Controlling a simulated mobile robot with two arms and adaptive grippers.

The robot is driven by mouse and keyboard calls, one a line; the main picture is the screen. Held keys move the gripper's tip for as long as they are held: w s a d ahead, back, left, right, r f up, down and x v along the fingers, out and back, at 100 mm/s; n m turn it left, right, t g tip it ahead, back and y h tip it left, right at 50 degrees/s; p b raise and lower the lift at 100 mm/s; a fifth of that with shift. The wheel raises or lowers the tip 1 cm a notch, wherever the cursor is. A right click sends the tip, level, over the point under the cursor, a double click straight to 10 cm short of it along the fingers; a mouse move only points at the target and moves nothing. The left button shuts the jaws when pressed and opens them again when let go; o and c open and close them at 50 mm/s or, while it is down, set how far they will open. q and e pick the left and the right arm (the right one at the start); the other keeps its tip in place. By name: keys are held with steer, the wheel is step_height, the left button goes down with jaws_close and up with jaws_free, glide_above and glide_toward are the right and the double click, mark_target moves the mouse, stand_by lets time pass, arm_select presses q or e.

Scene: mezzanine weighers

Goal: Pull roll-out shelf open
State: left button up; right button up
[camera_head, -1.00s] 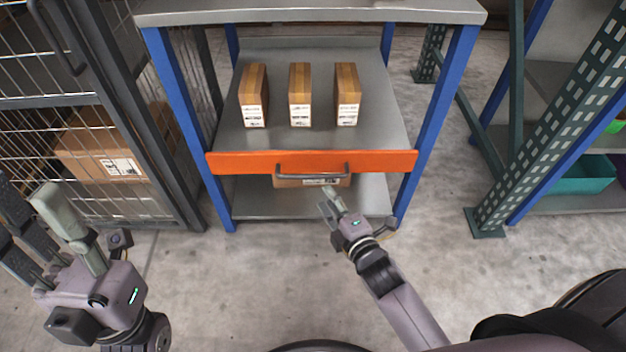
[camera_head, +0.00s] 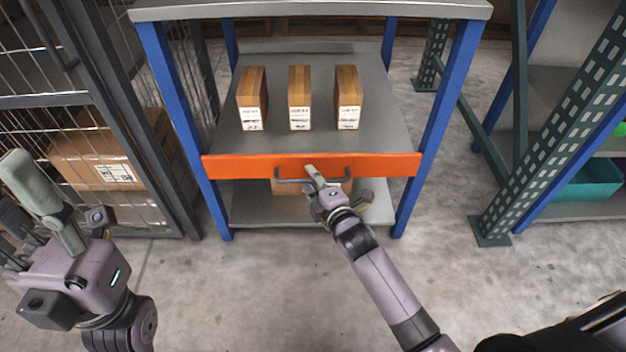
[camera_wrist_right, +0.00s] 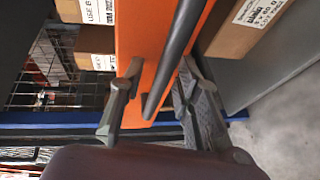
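The roll-out shelf is a grey deck (camera_head: 290,140) with an orange front panel (camera_head: 240,168) between blue posts. It carries three narrow brown boxes with white labels. A dark bar handle (camera_head: 290,181) is on the panel; it also shows in the right wrist view (camera_wrist_right: 177,55). My right gripper (camera_head: 313,177) is at the handle's middle. In the right wrist view, the open fingers of my right gripper (camera_wrist_right: 158,85) are on either side of the bar, with visible gaps. My left gripper (camera_head: 8,180) is open and empty at the left, away from the shelf.
A lower shelf (camera_head: 250,210) holds a box behind the handle. A grey top (camera_head: 310,12) covers the rack. A mesh cage (camera_head: 150,130) stands at the left, and a green perforated post (camera_head: 530,150) at the right. The floor in front is clear.

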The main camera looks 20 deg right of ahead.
jaws_close()
stand_by(0.7)
